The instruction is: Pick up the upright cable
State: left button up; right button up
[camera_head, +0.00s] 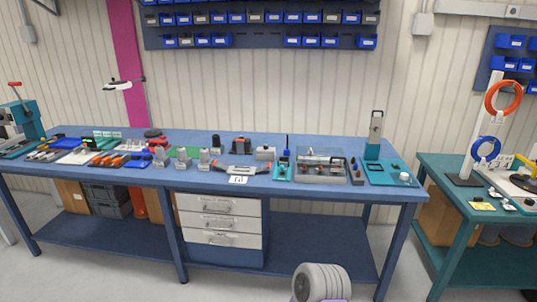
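An orange cable coil (489,101) hangs high on a white upright stand (477,135) at the far right. A blue cable coil (476,154) hangs lower on the same stand. Both coils stand in a roughly vertical plane. The stand's dark foot (462,180) rests on the teal table (451,192). I cannot tell which coil is the upright cable.
A blue workbench (335,187) with tools and a drawer unit (220,223) fills the left and middle. Small parts lie in front of the stand, and a machine (525,187) is right of it. Grey floor (405,260) shows between bench and table.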

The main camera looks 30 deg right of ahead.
aim_at(287, 150)
jog(key=z, duration=0.85)
jog(key=i, duration=0.75)
jog(key=z, duration=0.8)
jog(key=i, duration=1.15)
jog(key=u, duration=0.5)
